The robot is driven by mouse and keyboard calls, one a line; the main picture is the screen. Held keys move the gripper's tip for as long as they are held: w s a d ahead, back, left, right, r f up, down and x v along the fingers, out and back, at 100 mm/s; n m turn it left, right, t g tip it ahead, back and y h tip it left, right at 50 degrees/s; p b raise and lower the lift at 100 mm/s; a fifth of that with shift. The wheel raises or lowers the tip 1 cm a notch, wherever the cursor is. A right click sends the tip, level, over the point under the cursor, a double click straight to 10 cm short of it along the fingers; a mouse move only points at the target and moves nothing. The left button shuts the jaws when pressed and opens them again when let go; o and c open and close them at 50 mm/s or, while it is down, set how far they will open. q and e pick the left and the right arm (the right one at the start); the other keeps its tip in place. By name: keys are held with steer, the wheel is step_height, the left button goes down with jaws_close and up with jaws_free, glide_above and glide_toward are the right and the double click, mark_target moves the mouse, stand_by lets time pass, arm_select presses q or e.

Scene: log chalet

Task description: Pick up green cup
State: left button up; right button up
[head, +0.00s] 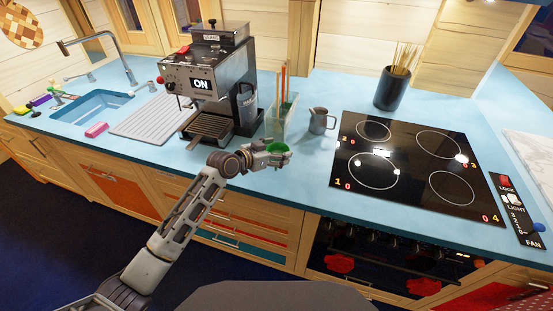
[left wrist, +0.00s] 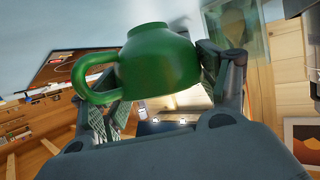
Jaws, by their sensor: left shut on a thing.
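The green cup (head: 279,148) is at the end of my left arm in the head view, close to the front edge of the blue counter. In the left wrist view the green cup (left wrist: 160,62) fills the upper middle, with its handle to the left. My left gripper (head: 266,152) is shut on the cup; its fingers (left wrist: 170,95) lie on both sides of the cup body in the wrist view. In the head view the gripper hides part of the cup. I cannot tell whether the cup touches the counter. My right gripper is not in view.
A coffee machine (head: 208,80) stands behind and left of the gripper. A clear container (head: 284,118) with tall sticks and a metal pitcher (head: 319,121) stand close behind. The black cooktop (head: 410,165) lies to the right, the sink (head: 92,104) far left.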

arm_select(q)
steer(key=shift+r, duration=2.65)
